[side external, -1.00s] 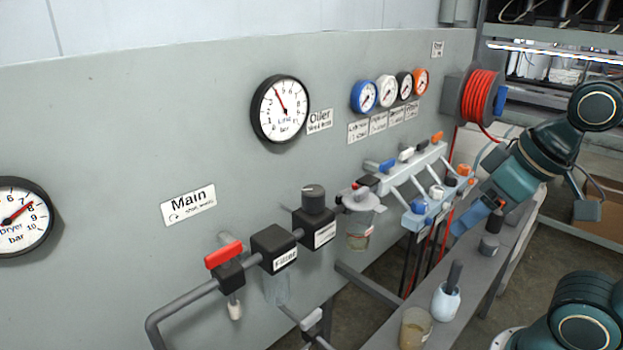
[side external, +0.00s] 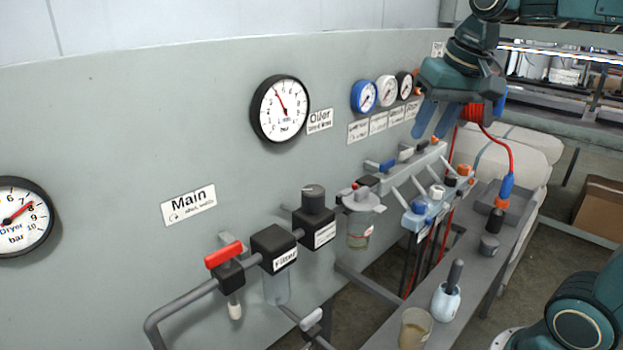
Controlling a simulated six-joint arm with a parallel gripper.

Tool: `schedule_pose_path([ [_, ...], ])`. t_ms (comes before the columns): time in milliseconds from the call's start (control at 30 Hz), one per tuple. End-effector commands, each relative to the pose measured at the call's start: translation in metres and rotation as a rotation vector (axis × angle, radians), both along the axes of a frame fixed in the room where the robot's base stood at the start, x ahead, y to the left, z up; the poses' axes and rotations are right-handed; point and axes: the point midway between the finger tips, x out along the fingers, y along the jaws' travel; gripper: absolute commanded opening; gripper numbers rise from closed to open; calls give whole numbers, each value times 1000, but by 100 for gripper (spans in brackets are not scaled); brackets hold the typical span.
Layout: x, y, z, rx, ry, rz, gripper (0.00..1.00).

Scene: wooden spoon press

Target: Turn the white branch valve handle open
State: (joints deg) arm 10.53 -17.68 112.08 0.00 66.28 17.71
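The white branch valve handle (side external: 406,154) is on the pale manifold (side external: 418,168), between a blue handle (side external: 387,166) and a black handle (side external: 422,146). It lies roughly in line with the other handles. My gripper (side external: 435,125) is above and right of it, pointing down, near the orange handle (side external: 434,139) in the picture. Its two blue fingers are apart with nothing between them. It does not appear to touch any handle. The depth between the fingers and the manifold is hard to tell.
A red hose (side external: 506,148) runs from the reel to a blue coupling (side external: 507,186) standing on the grey bench (side external: 465,255). Gauges (side external: 387,90) sit on the panel behind, one partly hidden by my gripper. Regulator knobs (side external: 437,191) stand in front of the manifold.

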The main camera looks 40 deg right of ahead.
Motion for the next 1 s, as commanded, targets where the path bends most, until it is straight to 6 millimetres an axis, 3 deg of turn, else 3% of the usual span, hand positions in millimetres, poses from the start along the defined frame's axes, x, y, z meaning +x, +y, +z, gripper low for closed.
schedule_pose_path([
  [233, 50, -39, 18, 53, 57, -206, 34],
  [500, 97, -88, 25, 107, 115, -429, 34],
  [767, 133, -142, 18, 154, 168, -646, 34],
  [1000, 156, -195, 0, 195, 216, -848, 34],
])
